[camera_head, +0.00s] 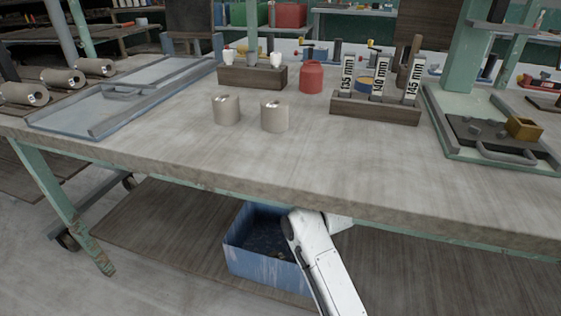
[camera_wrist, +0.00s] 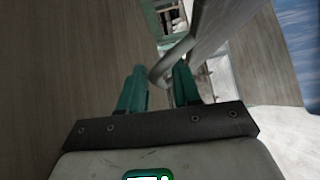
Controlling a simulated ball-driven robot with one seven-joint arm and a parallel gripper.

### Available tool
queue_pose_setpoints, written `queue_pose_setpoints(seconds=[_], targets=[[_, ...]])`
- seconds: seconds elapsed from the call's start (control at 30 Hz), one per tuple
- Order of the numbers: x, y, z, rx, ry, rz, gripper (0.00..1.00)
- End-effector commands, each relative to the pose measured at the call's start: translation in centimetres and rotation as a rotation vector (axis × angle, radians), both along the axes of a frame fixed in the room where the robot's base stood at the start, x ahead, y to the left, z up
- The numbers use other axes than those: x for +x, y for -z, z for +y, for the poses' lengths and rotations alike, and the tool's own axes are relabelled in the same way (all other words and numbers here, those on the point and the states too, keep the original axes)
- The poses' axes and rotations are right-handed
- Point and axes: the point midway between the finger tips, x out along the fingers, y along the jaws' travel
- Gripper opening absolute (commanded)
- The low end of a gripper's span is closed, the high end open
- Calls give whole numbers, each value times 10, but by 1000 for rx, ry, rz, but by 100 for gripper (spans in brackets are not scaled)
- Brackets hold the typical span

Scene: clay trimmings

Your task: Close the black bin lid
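A blue bin (camera_head: 262,262) stands open-topped on the low shelf under the table, its inside dark. Its blue wall seems to show at the right of the wrist view (camera_wrist: 300,45). I make out no clearly black lid on it; the tabletop hides the area behind. My white arm reaches under the table edge beside the bin, and its end is hidden in the head view. In the wrist view my gripper (camera_wrist: 158,82) has its teal fingers apart. A curved grey handle (camera_wrist: 172,60) on a greyish panel (camera_wrist: 222,22) reaches between the fingertips; contact is unclear.
The tabletop (camera_head: 190,150) overhangs the low shelf (camera_head: 150,215). On it stand two clay cylinders (camera_head: 227,109), a red jar (camera_head: 311,76) and a labelled wooden rack (camera_head: 375,107). A dark tray with a handle (camera_head: 490,138) lies at right. Floor is free at lower left.

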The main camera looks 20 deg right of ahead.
Motion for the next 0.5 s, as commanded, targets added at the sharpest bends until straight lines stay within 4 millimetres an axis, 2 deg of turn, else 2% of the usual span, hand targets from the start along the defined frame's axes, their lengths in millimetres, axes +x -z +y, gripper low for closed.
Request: queue_pose_setpoints(seconds=[0.33,0.5], targets=[[4,0,1,0,-1,0,32],[4,0,1,0,-1,0,16]])
